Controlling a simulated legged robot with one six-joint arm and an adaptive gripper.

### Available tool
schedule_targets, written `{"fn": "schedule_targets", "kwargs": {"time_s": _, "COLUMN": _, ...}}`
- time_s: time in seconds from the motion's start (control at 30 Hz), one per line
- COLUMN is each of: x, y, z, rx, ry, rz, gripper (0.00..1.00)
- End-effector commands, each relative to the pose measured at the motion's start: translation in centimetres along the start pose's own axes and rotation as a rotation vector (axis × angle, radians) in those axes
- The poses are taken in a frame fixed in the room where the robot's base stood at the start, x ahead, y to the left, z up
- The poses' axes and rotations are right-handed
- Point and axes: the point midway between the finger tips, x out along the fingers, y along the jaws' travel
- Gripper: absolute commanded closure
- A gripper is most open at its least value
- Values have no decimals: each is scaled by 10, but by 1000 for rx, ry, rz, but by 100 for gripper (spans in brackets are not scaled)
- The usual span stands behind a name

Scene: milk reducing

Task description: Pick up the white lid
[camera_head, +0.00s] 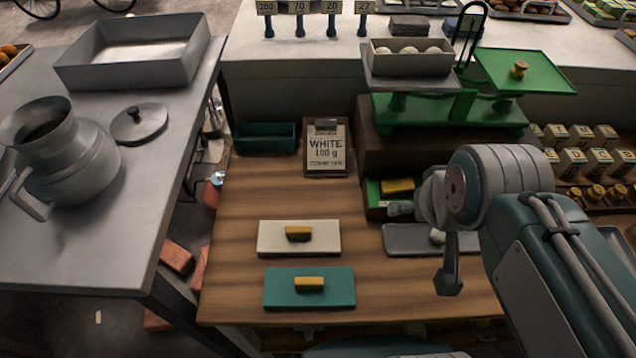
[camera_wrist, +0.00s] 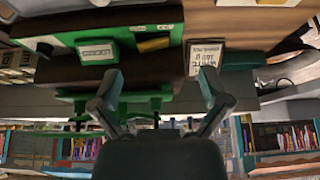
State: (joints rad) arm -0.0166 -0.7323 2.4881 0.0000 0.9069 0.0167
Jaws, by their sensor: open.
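The white lid (camera_head: 268,240) is a flat cream-white rectangle with a yellow handle (camera_head: 299,233) on top. It lies flat on the wooden table, just behind a teal lid (camera_head: 335,290) with a similar handle. My gripper (camera_head: 425,245) is to the right of the white lid, apart from it and above the table. In the wrist view my gripper (camera_wrist: 158,88) has its two fingers spread wide with nothing between them. The white lid cannot be made out in the wrist view.
A grey tray (camera_head: 400,240) lies partly behind my gripper. A sign reading "WHITE 100 g" (camera_head: 325,150) and a teal box (camera_head: 264,137) stand at the back. A green balance scale (camera_head: 450,110) stands behind right. The wooden table (camera_head: 235,210) is clear around the lids' left side.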

Motion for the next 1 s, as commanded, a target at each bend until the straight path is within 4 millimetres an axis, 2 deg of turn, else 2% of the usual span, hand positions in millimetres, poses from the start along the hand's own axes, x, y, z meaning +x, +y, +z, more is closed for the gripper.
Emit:
{"fn": "schedule_targets", "kwargs": {"time_s": 0.17, "x": 10, "y": -30, "z": -17, "rx": -1, "ry": -103, "rz": -42, "gripper": 0}}
{"fn": "schedule_targets", "kwargs": {"time_s": 0.4, "x": 30, "y": -87, "z": -34, "rx": 5, "ry": -268, "rz": -61, "gripper": 0}}
{"fn": "schedule_targets", "kwargs": {"time_s": 0.7, "x": 55, "y": -163, "z": -35, "rx": -2, "ry": -441, "rz": -15, "gripper": 0}}
{"fn": "schedule_targets", "kwargs": {"time_s": 0.83, "x": 60, "y": -180, "z": -32, "rx": -2, "ry": -473, "rz": 4, "gripper": 0}}
{"fn": "schedule_targets", "kwargs": {"time_s": 1.0, "x": 72, "y": -183, "z": -26, "rx": 0, "ry": -483, "rz": 10, "gripper": 0}}
